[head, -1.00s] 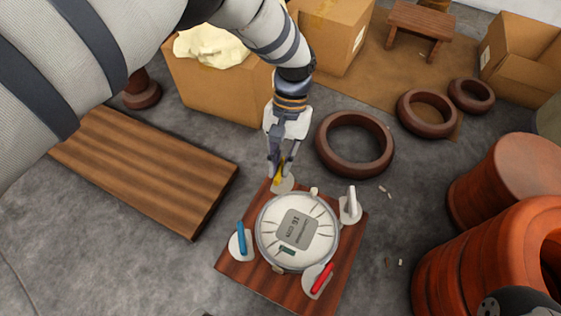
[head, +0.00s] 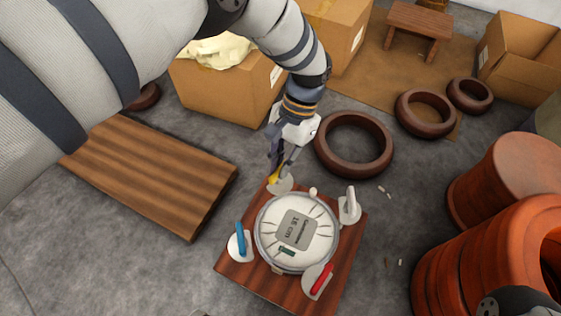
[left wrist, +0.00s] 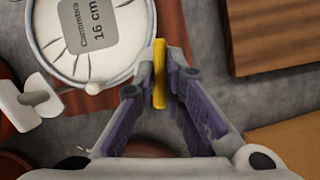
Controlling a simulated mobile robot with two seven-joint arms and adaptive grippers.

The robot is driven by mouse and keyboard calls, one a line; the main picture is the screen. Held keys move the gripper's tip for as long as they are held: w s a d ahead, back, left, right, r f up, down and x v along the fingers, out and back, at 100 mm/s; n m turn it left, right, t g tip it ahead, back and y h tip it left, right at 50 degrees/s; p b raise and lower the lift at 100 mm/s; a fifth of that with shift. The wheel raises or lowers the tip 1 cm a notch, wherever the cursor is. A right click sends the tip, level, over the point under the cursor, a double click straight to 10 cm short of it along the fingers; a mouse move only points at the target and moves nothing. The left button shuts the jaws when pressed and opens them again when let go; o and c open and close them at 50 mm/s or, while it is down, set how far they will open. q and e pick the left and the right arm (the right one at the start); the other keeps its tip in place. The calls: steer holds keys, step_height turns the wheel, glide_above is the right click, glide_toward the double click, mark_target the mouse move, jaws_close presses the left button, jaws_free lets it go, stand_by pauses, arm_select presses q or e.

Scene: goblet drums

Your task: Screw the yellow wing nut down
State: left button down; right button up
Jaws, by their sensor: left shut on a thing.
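The yellow wing nut (head: 274,179) is at the back corner of the wooden board, above a pale round plate (head: 281,186). My left gripper (head: 276,170) comes down from behind and is shut on it. In the left wrist view the yellow wing nut (left wrist: 160,75) is upright between the two fingers of my left gripper (left wrist: 161,85). Its lower part and the screw are hidden. The round white drumhead (head: 297,232) marked 16 cm lies in the middle of the board. Blue (head: 240,239), red (head: 321,279) and white (head: 350,203) wing nuts stand at the other corners.
The wooden board (head: 232,263) carries the drumhead. A long plank (head: 150,175) lies to the left. Dark rings (head: 354,145) lie behind right, and orange-brown drum shells (head: 500,245) stand at the right. Cardboard boxes (head: 235,90) stand behind. The floor between is mostly clear.

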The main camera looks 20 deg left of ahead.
arm_select(q)
steer(key=c, duration=1.7)
jaws_free()
steer(key=shift+o, duration=0.2)
steer(key=v, duration=1.2)
steer(key=shift+w+f, duration=0.1)
